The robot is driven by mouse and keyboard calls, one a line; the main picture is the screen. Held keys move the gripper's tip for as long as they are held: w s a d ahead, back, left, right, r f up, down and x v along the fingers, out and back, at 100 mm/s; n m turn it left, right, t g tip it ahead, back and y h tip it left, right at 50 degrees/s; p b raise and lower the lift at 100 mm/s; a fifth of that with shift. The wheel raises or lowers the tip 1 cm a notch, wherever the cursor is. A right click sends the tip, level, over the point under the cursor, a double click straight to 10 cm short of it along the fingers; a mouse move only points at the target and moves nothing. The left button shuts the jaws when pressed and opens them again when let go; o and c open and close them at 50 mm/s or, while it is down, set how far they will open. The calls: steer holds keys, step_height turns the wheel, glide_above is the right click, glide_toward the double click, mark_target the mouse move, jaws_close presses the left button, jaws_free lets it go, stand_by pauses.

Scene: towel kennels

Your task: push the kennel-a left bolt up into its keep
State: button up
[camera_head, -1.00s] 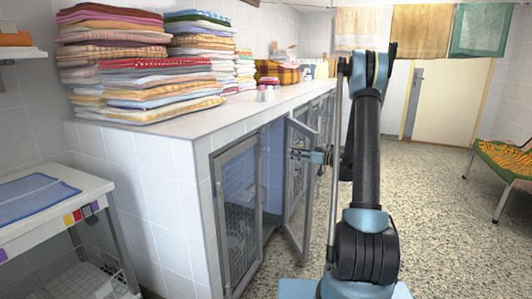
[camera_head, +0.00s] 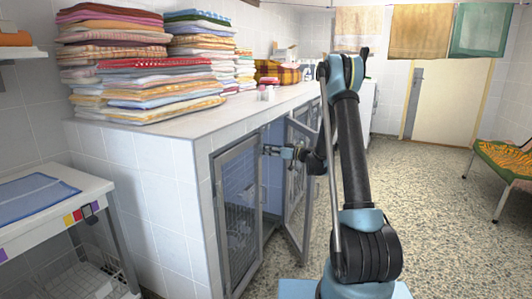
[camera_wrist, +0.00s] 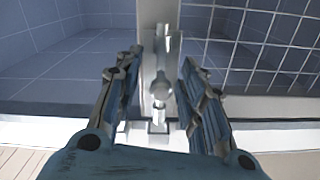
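The kennel front has a barred left door (camera_head: 238,205), which looks shut, and a second door (camera_head: 298,185) that stands swung out. My gripper (camera_head: 266,150) is at the upper right edge of the left door, in front of the kennel opening. In the wrist view my gripper (camera_wrist: 161,58) is open, with one finger on each side of a metal bolt (camera_wrist: 161,92) with a rounded knob. The bolt is mounted on a pale upright frame (camera_wrist: 147,45). The fingers look apart from the bolt. The bolt is too small to make out in the head view.
Folded towel stacks (camera_head: 140,65) stand on the tiled counter (camera_head: 180,128) above the kennels. A side table (camera_head: 75,205) with a blue cloth is at the left. The speckled floor (camera_head: 420,220) is clear at the right, up to a low cot (camera_head: 505,160).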

steer(key=shift+a, duration=0.1)
jaws_close()
steer(key=shift+w+r, duration=0.15)
steer(key=shift+r, duration=1.65)
steer(key=shift+c, duration=0.9)
jaws_free()
steer(key=shift+o, duration=0.9)
steer(key=v, duration=1.2)
